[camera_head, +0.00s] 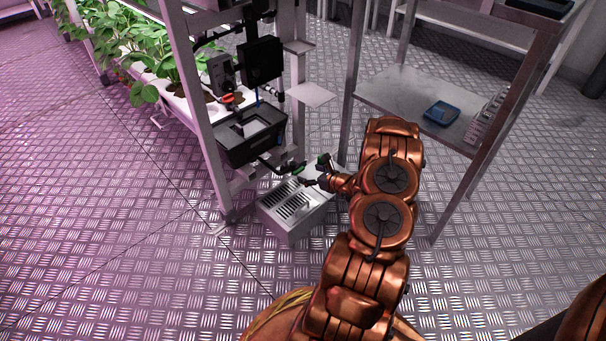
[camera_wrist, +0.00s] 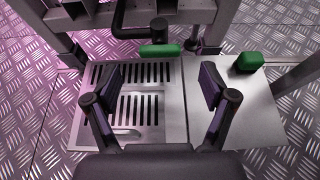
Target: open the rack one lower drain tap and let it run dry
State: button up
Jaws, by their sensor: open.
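A tap with a green handle (camera_wrist: 160,50) sits on a black pipe in the wrist view, at top centre above a slotted drain box. The handle lies crosswise in that picture. In the head view the green handle (camera_head: 298,170) shows beside my gripper (camera_head: 318,177), at the end of the pipe below a black tank (camera_head: 252,148). My gripper (camera_wrist: 160,74) is open and empty, its two fingers spread over the drain box (camera_wrist: 172,125), short of the handle. No water shows at the outlet.
A second green part (camera_wrist: 250,61) stands on the right, above a plain steel plate. The rack post (camera_head: 200,120) is left of the tank. A steel table (camera_head: 400,92) with a blue tray (camera_head: 441,113) stands to the right. Open floor lies at front left.

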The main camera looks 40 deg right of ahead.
aim_at(300, 170)
jog(key=shift+b+x, duration=0.55)
jog(key=shift+x, duration=1.65)
jog(key=c, duration=1.2)
jog(key=shift+o, duration=0.2)
